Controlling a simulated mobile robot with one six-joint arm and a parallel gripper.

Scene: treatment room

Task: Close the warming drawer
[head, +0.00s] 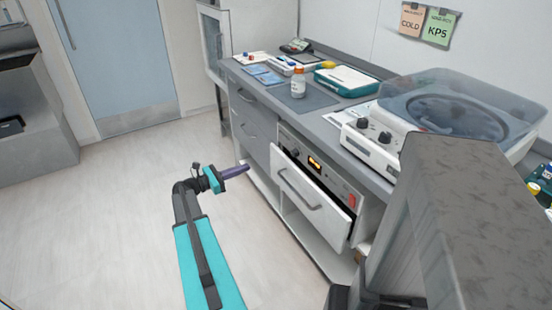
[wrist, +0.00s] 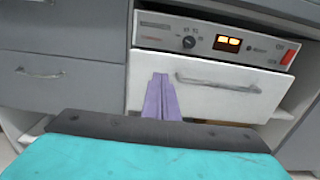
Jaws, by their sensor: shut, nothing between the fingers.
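The warming drawer (head: 312,196) is a white front with a grey bar handle, under a control panel with a lit orange display (head: 314,162). It stands partly open in the head view, with a dark gap along its top edge. In the wrist view the drawer front (wrist: 205,88) fills the middle, its handle (wrist: 218,84) right of my fingers. My gripper (head: 246,168) is shut and empty, with purple fingers pointing at the cabinet. In the wrist view the gripper (wrist: 161,82) overlaps the drawer's left part. I cannot tell whether it touches.
Grey closed drawers (head: 255,120) are left of the warming drawer. The counter above holds a centrifuge (head: 375,140) with a clear lid, a bottle (head: 298,83) and a teal-edged case (head: 346,79). An open shelf (head: 300,228) lies below. The floor (head: 110,215) to the left is clear.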

